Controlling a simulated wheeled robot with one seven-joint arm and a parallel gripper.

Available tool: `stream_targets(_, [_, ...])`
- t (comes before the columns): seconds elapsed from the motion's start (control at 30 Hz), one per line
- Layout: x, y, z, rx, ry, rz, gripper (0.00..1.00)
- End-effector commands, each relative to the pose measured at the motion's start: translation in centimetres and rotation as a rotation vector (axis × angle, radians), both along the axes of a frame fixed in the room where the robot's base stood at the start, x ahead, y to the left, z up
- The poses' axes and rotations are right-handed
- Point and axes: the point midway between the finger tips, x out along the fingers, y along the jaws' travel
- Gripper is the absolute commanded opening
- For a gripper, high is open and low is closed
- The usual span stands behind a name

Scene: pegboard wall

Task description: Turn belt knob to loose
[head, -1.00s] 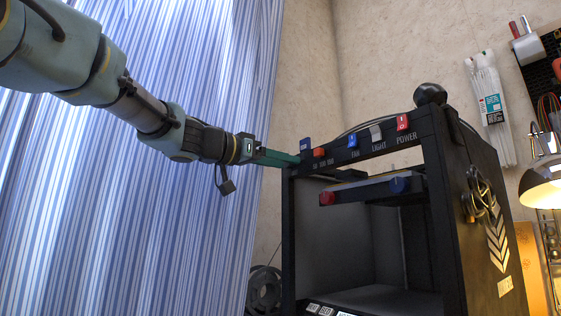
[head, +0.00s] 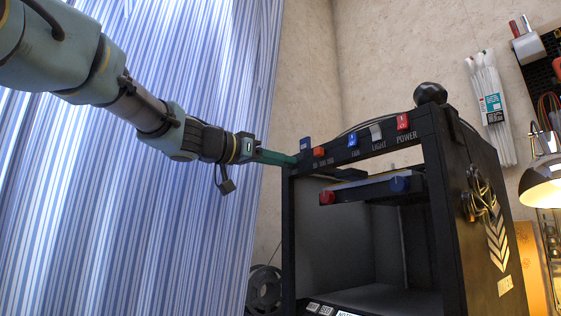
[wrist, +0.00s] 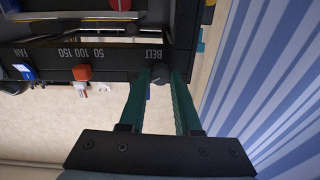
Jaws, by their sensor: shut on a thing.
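Beside the knob are a red-orange slider (head: 319,152) with a 50 100 150 scale, a blue FAN switch (head: 352,139), a LIGHT switch (head: 376,132) and a red POWER switch (head: 402,121). A blue striped curtain (head: 150,220) hangs left. A spool (head: 264,289) stands low beside the frame.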

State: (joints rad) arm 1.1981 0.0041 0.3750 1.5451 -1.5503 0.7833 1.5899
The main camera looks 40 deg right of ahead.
Motion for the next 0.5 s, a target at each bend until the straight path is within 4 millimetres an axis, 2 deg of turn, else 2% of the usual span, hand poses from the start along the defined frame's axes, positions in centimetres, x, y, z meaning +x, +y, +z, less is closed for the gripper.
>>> stream_targets(0.27, [0.07,0.04,-0.21,0.004,0.074,0.001,0.00])
stream_targets(0.5, [0.14,0.07,-0.25,0.014,0.247,0.001,0.00])
